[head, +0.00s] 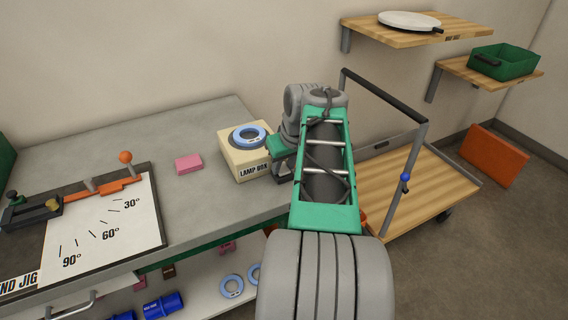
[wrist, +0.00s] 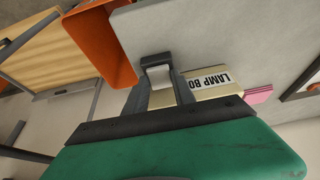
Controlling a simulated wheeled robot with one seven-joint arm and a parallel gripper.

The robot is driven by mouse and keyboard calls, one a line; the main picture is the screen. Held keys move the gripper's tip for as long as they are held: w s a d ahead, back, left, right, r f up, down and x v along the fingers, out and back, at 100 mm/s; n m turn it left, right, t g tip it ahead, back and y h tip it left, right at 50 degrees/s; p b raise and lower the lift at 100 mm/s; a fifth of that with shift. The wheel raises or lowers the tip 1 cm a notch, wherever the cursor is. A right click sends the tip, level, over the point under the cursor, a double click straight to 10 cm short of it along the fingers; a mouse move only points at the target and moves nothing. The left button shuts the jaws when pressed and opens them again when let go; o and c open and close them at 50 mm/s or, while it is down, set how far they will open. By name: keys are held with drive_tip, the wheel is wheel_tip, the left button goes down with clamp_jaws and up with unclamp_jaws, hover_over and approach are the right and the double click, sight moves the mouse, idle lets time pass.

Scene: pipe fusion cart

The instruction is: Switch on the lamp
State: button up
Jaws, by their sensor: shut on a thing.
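The cream lamp box (head: 238,164) stands on the grey workbench, with its "LAMP BOX" label on the front face. A blue ring (head: 249,137) lies on its top. My gripper (head: 276,166) is at the right side of the box, partly hidden by my arm in the head view. In the wrist view, the dark fingers (wrist: 158,72) are shut at the box, and part of its label (wrist: 211,79) shows beside them. The fingers hide the exact part they hold. I cannot make out a switch or whether a lamp is lit.
A pink block (head: 189,163) lies left of the box. The bend jig (head: 120,228) fills the bench's left part. A wooden cart (head: 419,190) with an upright frame stands to the right. Blue rings (head: 231,286) lie on the lower shelf. Bench between box and jig is mostly clear.

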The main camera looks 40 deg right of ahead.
clamp_jaws()
drive_tip(key=shift+r, duration=0.1)
drive_tip(key=g+p, duration=0.1)
drive_tip(key=p, duration=0.2)
drive_tip(key=shift+w+r+g+y, duration=0.25)
drive_tip(key=shift+w+g+y, duration=0.05)
drive_tip(key=shift+w+g, duration=0.1)
drive_tip(key=shift+w+d+f+g+p, duration=0.1)
drive_tip(key=shift+g+p, duration=0.5)
drive_tip(key=shift+p, duration=0.2)
drive_tip(key=shift+f, duration=0.15)
drive_tip(key=o, duration=0.6)
unclamp_jaws()
